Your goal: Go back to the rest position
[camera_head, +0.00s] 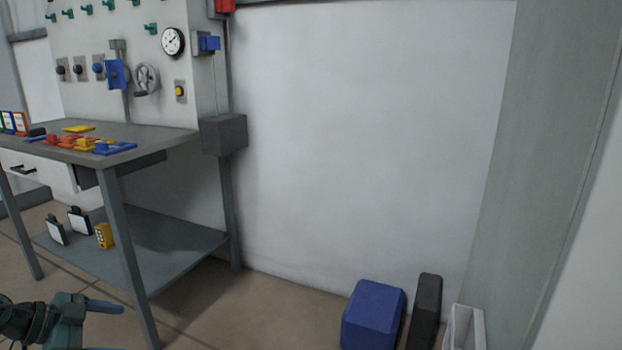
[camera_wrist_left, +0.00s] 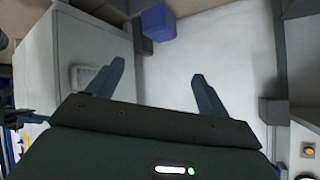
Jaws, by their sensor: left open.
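My left gripper (camera_head: 103,328) shows at the bottom left of the head view, low in front of the workbench. In the left wrist view my left gripper (camera_wrist_left: 158,82) has its two fingers spread apart, with nothing between them. It is open and empty, and touches nothing that I can see. My right gripper is in neither view.
A grey workbench (camera_head: 181,134) with coloured parts on top stands at the left, with a lower shelf (camera_head: 180,245). A panel with gauge (camera_head: 173,41) and handwheel (camera_head: 147,79) rises behind. A blue box (camera_head: 373,314), a dark block (camera_head: 426,310) and a white bin (camera_head: 463,327) stand at lower right.

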